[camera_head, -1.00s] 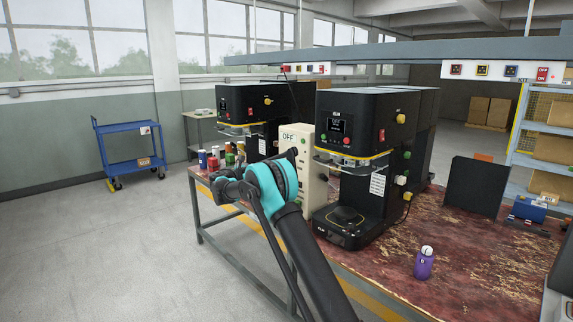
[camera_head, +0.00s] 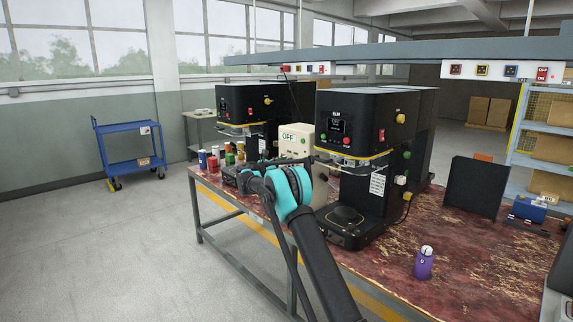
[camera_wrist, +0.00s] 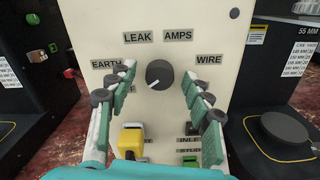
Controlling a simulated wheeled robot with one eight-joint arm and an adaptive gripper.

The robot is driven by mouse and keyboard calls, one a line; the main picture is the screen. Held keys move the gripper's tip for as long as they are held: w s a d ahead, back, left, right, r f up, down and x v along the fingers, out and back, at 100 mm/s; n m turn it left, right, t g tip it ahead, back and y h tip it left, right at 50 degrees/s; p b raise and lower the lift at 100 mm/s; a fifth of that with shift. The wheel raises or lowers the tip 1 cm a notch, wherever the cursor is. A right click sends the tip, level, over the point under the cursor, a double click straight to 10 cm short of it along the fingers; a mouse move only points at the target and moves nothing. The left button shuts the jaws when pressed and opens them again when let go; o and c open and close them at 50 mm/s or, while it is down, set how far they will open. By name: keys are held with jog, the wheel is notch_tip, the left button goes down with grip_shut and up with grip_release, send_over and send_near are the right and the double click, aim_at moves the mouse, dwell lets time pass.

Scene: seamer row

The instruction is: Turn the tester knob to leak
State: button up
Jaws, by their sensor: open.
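In the head view, my arm hides the tester's lower part.
A yellow-topped part (camera_wrist: 131,137) and a green switch (camera_wrist: 190,160) lie low on the panel. Black seamers (camera_head: 350,125) flank the tester. Several cans (camera_head: 212,163) stand at the table's left end, and a purple bottle (camera_head: 424,264) is at the front right.

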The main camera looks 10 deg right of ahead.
jog(key=c, duration=1.2)
jog(key=shift+o, duration=0.2)
jog(key=shift+m, duration=0.3)
jog(key=m, duration=0.4)
jog(key=shift+m, duration=0.3)
jog(key=m, duration=0.4)
jog(key=shift+s+m, duration=0.1)
jog(key=shift+m, duration=0.2)
jog(key=m, duration=0.5)
jog(key=shift+f, duration=0.1)
jog(key=shift+m, duration=2.5)
jog(key=shift+f, duration=0.1)
